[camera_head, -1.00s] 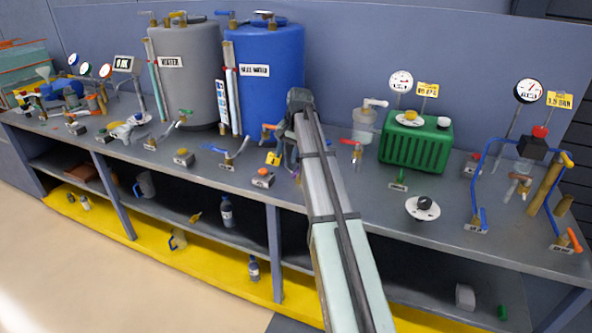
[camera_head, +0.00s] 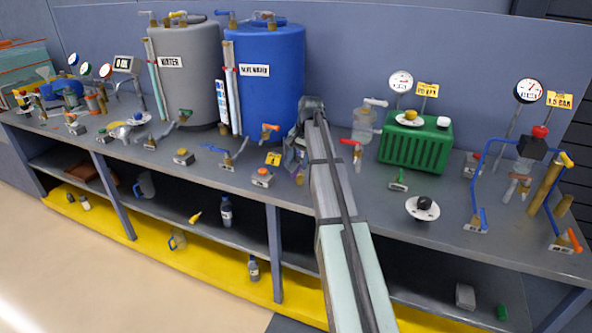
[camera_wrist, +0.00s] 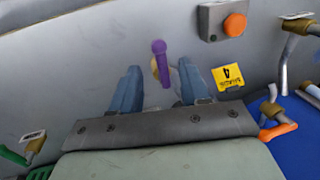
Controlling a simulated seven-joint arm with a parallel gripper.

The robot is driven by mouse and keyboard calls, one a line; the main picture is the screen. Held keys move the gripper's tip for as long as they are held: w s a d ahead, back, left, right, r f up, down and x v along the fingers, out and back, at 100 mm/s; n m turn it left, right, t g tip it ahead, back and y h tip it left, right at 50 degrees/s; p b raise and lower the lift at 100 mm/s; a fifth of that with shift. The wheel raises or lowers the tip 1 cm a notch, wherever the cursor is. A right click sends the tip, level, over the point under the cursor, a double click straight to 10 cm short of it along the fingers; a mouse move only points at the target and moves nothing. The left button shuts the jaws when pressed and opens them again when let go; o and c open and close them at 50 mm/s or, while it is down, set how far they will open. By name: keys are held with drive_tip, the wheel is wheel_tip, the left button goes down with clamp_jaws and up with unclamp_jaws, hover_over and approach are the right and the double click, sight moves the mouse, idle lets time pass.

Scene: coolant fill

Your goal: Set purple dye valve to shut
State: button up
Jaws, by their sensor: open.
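The purple valve handle (camera_wrist: 161,60) shows in the wrist view as a short bar with a round end, over a brass body that is partly hidden. It points lengthwise between the two blue fingers of my gripper (camera_wrist: 160,72). The gripper is open, with a finger on either side of the handle and visible gaps to both. I cannot tell how deep the fingertips reach beside it. In the head view my gripper (camera_head: 295,157) is low over the bench, and a brass piece (camera_head: 300,178) shows just below it; the purple handle is hidden there.
A yellow tag (camera_wrist: 229,76) and a grey box with an orange button (camera_wrist: 235,25) lie close to the right finger in the wrist view. An orange-handled valve (camera_wrist: 277,122) is by the blue tank (camera_head: 265,80). A red-handled valve (camera_head: 355,150) stands right of my arm.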

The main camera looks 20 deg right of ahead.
sight(295, 172)
drive_tip(key=shift+w+a+f, duration=0.15)
drive_tip(key=shift+w+f, duration=0.05)
drive_tip(key=shift+f, duration=0.9)
drive_tip(key=shift+w+a+f, duration=0.15)
drive_tip(key=shift+f, duration=0.95)
clamp_jaws()
